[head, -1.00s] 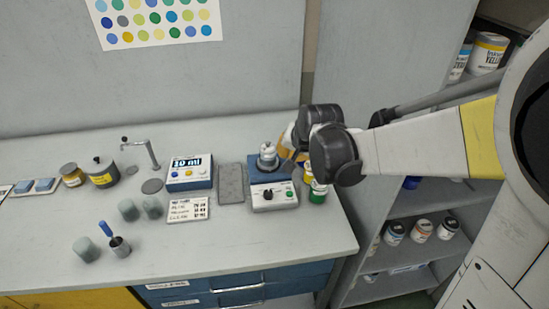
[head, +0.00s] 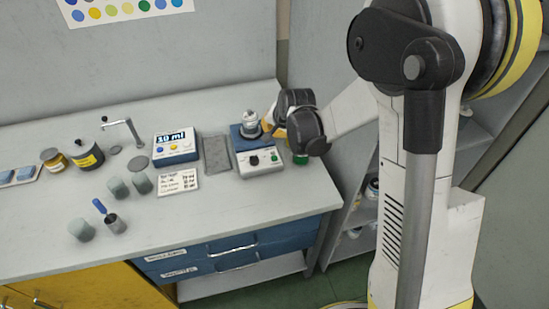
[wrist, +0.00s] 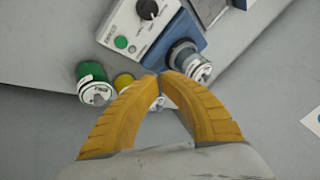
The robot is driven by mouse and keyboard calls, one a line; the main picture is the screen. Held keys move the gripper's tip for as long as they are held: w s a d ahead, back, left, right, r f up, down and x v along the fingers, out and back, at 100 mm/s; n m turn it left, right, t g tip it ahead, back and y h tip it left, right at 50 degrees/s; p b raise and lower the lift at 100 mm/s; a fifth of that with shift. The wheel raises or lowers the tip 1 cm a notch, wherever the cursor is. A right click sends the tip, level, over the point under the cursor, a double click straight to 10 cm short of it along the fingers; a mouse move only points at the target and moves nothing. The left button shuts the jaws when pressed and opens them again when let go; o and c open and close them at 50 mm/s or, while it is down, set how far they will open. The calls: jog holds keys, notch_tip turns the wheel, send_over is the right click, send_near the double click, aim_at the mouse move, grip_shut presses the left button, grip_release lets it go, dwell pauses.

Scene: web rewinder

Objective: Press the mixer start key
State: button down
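The mixer has a blue base (head: 236,137) and a pale front panel (head: 262,162) with a black knob and a green key (head: 275,156). In the wrist view the panel shows at the top, with the knob (wrist: 148,9) and the round green key (wrist: 121,42). A small pale jar (head: 250,124) stands on the blue base. My gripper (head: 267,125) is just right of this jar, above the bench. In the wrist view its yellow fingertips (wrist: 159,77) meet, with nothing held. The key is left of and beyond the tips, apart from them.
Green-capped (wrist: 94,82) and yellow-capped (wrist: 123,81) bottles stand close by the mixer. A grey mat (head: 216,155) and a dispenser reading 10 ml (head: 175,147) lie left. Shelves with tins are right of the bench.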

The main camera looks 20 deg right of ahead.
aim_at(274, 158)
jog(key=shift+f+b, duration=3.05)
jog(key=shift+f, duration=1.15)
jog(key=shift+f+b, duration=0.45)
